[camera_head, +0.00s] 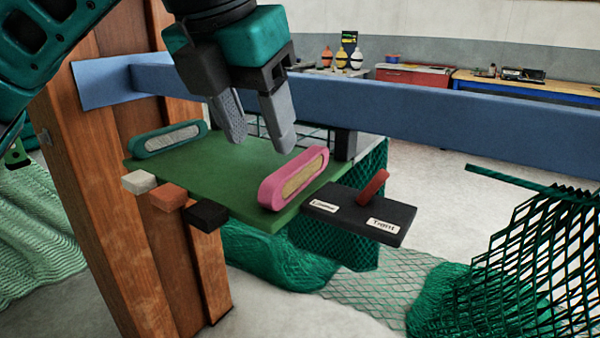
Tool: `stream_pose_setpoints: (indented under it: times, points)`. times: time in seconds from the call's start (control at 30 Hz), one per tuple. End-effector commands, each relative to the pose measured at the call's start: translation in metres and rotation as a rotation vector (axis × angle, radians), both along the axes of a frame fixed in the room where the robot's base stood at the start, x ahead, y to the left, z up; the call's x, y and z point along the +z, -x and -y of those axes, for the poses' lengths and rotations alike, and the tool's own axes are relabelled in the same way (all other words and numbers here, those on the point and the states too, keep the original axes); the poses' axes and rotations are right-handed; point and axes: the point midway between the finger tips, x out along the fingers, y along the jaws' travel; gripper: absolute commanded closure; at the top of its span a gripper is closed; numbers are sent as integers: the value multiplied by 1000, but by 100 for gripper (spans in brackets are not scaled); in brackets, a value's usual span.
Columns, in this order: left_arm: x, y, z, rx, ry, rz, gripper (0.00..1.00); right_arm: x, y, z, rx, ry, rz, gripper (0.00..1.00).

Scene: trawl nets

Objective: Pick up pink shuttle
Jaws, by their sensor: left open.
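The pink shuttle (294,180) is an elongated pink ring with a pale wound middle. It lies on the right part of the green board (215,178), near its right edge. My left gripper (262,147) comes down from the upper left, with its two grey fingers apart and nothing between them. The fingertips are above the board, just to the upper left of the pink shuttle and apart from it. A teal shuttle (168,139) lies at the board's far left end. My right gripper is not in view.
A dark plate (352,218) with a red lever (373,187) and labels adjoins the board's right side. White, orange and black blocks (168,197) stick out at its front left. A blue beam (430,112) runs behind. Green nets (480,290) hang below and to the right.

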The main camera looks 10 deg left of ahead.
Motion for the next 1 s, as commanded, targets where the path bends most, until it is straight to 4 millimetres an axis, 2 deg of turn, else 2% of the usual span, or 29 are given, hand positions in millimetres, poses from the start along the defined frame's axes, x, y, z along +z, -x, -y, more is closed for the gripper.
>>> stream_pose_setpoints:
  times: [0.03,0.1,0.37,0.6,0.73,0.93,1.0]
  points:
    - [-11,-3,1,0,-1,-3,47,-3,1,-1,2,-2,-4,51]
    - [-20,-7,2,0,0,-2,47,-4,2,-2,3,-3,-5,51]
    - [-39,-16,4,-2,1,-1,47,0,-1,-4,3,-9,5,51]
    - [-72,-30,7,-3,1,-2,47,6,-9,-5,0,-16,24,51]
    - [-79,-33,8,-3,2,-1,47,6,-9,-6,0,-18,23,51]
    - [-79,-33,8,-3,2,-1,47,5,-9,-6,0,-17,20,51]
    - [-79,-33,8,-3,2,-1,53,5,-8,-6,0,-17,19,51]
